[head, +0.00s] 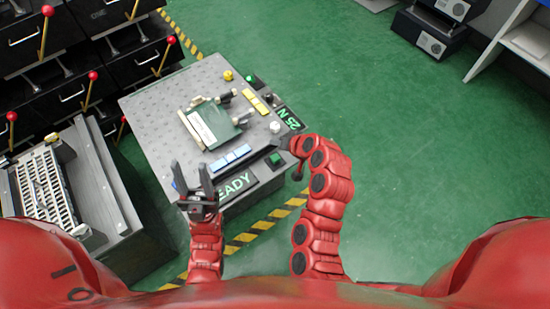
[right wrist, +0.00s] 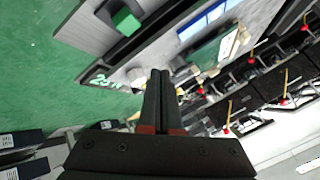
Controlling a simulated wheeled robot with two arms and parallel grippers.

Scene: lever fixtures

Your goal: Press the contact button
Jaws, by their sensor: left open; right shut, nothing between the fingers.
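A grey fixture table (head: 150,110) carries several buttons and knobs; I cannot tell for sure which is the contact button. A green square button (head: 276,159) sits on a dark box at the table's near right edge. It also shows in the right wrist view (right wrist: 125,21). A round pale knob (head: 275,127) stands near the right edge. My right gripper (head: 279,145) is shut and empty over this edge, between the knob and the green button; its closed fingertips show in the right wrist view (right wrist: 160,74). My left gripper (head: 190,167) is open and empty at the near left corner.
A green block fixture (head: 212,122) sits mid-table, with blue buttons (head: 230,158), yellow buttons (head: 256,101) and a yellow knob (head: 228,75) around it. Another green button (head: 250,79) is at the far right edge. Red-knobbed lever drawers (head: 105,50) stand left.

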